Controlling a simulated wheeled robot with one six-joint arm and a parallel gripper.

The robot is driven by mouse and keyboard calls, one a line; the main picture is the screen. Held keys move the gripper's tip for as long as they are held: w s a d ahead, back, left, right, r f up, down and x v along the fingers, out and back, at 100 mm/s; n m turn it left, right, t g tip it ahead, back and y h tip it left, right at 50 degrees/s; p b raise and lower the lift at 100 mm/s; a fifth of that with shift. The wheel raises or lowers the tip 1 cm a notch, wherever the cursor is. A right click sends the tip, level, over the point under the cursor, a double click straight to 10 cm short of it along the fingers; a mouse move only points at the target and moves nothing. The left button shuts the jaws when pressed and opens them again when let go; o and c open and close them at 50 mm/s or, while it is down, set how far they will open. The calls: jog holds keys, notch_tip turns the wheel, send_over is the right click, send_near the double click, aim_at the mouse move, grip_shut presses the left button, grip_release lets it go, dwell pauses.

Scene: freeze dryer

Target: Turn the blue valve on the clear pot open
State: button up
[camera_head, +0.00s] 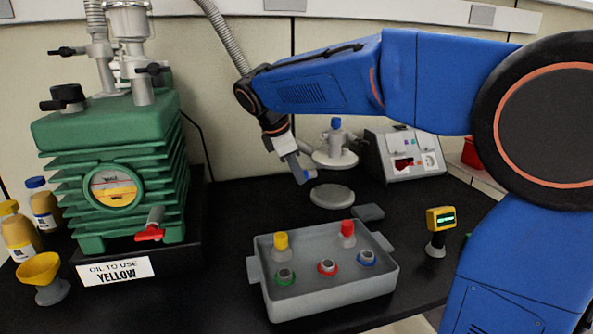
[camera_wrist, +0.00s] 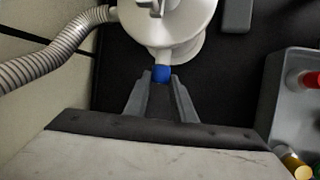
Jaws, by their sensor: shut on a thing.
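The pot (camera_head: 335,158) stands at the back of the black bench and looks pale, almost white. From above, in the wrist view, it is a round white body (camera_wrist: 185,25) with a short stem pointing toward my gripper. The blue valve (camera_wrist: 161,73) sits at the end of this stem. My gripper (camera_wrist: 160,80) is shut on the blue valve, with one grey finger on either side of it. In the head view my gripper (camera_head: 304,172) is at the pot's front left, with a bit of blue at its fingertips. The valve's exact angle is hard to tell.
A ribbed hose (camera_wrist: 55,55) joins the pot's left side. A grey disc (camera_head: 332,196) lies in front of the pot. A grey tray (camera_head: 330,298) with coloured caps is nearer. A green pump (camera_head: 115,165) stands left, a control box (camera_head: 405,155) right.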

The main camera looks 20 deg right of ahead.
jog(key=t, duration=0.3)
jog(key=s+m+t, duration=0.1)
jog(key=t, duration=0.1)
jog(key=shift+s+f, duration=0.1)
jog(key=shift+f, duration=0.25)
jog(key=t, duration=0.2)
jog(key=m+t, duration=0.1)
jog(key=shift+s+f+t+h, duration=0.15)
jog(key=shift+f+t+h, duration=0.15)
jog(key=shift+t+h, duration=0.1)
jog(key=shift+s+f+m+t+h, duration=0.15)
jog(key=shift+m+t, duration=0.1)
jog(key=shift+t, duration=0.4)
jog(key=shift+w+f+m+t+h, duration=0.15)
jog(key=shift+m+t, duration=0.1)
jog(key=shift+t, duration=0.4)
jog(key=shift+s+t, duration=0.1)
jog(key=shift+t, duration=0.2)
jog(key=o, duration=1.1)
jog(key=shift+c, duration=0.2)
